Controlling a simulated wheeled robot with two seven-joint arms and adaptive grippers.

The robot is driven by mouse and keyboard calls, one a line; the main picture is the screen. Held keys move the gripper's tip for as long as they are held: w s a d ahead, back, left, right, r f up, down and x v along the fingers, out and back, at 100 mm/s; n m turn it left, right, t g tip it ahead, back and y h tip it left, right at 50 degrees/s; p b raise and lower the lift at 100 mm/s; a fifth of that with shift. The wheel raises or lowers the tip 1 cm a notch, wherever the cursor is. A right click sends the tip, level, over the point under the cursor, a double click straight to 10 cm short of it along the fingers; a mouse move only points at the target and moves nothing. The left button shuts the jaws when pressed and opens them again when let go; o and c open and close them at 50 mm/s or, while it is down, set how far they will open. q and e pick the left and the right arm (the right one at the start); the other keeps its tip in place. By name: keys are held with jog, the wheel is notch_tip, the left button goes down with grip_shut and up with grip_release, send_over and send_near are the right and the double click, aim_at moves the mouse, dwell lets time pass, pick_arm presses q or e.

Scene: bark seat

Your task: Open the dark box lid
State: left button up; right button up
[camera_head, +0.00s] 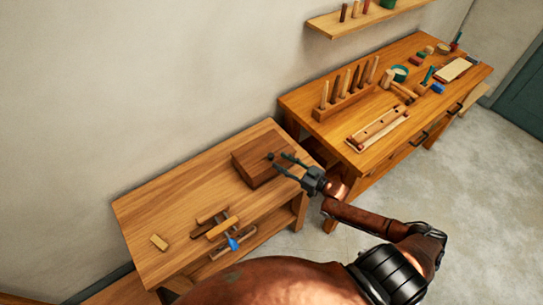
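The dark box (256,170) is a dark brown wooden block shape at the far right end of the near table. Its lid looks closed, with a small dark knob (270,156) on top. My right gripper (284,162) reaches in from the right at the box's right side. Its two dark fingers are spread apart with nothing seen between them, and their tips are close to the knob and lid. I cannot tell whether they touch. My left gripper does not show.
The near table (180,195) carries a small wood block (159,242) and wooden clamps with a blue part (233,244) at its front. A second bench (440,100) with tools stands to the right, behind my arm. A shelf (350,20) hangs above.

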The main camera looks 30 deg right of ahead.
aim_at(271, 155)
jog(key=x, duration=0.6)
jog(key=shift+s, duration=0.1)
grip_shut()
dwell(0.3)
